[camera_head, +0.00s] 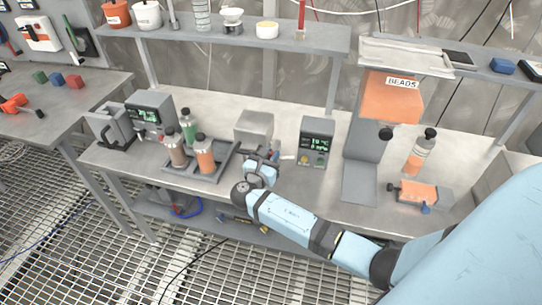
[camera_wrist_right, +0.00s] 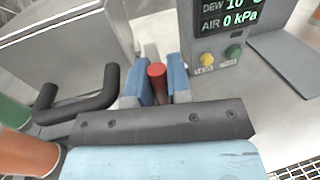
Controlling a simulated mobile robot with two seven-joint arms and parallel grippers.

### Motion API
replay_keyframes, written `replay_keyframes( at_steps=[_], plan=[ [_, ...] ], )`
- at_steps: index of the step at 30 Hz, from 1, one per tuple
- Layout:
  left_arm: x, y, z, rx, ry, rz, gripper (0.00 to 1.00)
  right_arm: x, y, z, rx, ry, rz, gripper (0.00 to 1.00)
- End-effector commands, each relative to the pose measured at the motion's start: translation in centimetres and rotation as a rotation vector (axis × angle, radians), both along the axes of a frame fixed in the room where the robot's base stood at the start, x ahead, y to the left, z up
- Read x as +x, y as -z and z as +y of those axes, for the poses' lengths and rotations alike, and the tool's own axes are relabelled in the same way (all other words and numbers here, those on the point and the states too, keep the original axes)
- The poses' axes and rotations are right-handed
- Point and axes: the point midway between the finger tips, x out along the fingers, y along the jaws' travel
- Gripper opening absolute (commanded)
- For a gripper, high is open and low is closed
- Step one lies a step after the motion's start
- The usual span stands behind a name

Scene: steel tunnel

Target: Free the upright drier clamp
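My right gripper (camera_head: 268,155) reaches down at the front of a grey metal box (camera_head: 255,128) on the bench. In the right wrist view its two blue-padded fingers (camera_wrist_right: 158,85) stand close on both sides of a short red handle (camera_wrist_right: 157,82) and appear to press on it. A grey metal piece shows just behind the handle; which clamp it belongs to is hidden by the fingers. An upright bottle with orange contents (camera_head: 418,152) and a black cap stands tilted-looking on the bench at the right. My left gripper is not in view.
A display box (camera_head: 313,142) is just right. A grey stand carries an orange hopper labelled BEADS (camera_head: 390,98). An orange-grey fixture (camera_head: 418,193) lies front right.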

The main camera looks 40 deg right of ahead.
Motion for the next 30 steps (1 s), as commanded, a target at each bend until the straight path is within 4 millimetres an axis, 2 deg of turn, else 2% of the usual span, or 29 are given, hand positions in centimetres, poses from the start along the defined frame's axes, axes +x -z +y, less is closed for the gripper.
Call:
replay_keyframes(
  at_steps=[1,2,16,30],
  plan=[
    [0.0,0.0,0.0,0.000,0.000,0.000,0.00,0.0,0.0,0.0,0.000,0.000,0.000,0.06],
    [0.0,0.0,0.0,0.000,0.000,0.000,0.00,0.0,0.0,0.0,0.000,0.000,0.000,0.00],
    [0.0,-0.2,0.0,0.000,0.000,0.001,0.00,-0.4,0.0,-0.2,0.042,0.001,-0.046,0.00],
    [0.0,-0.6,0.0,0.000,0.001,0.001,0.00,-2.1,0.7,-1.6,0.289,0.002,-0.333,0.00]
  ],
)
